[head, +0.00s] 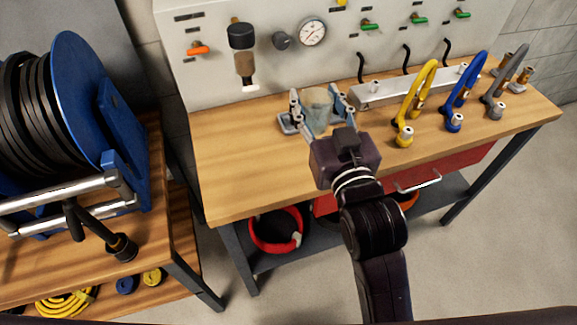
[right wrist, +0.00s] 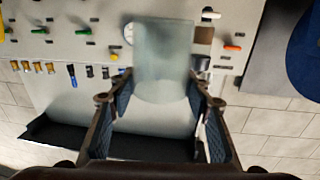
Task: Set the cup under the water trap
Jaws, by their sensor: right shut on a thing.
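The cup (head: 318,104) is a translucent, pale grey-green vessel. My right gripper (head: 322,112) is shut on it, one finger on each side, over the back part of the bench. In the right wrist view the cup (right wrist: 165,50) stands out between the two fingers (right wrist: 160,105). I cannot tell whether its base touches the bench top. The water trap (head: 244,62) hangs on the panel, with a dark cap, an amber bowl and a white lower tip. The cup is right of the trap and nearer to me. My left gripper is not in view.
The wooden bench top (head: 240,165) is clear below the trap and to the left. Right of the cup are a metal manifold (head: 385,92) and yellow (head: 417,100), blue (head: 467,90) and grey hoses. A pressure gauge (head: 312,32) is on the panel. A blue hose reel (head: 100,100) stands left.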

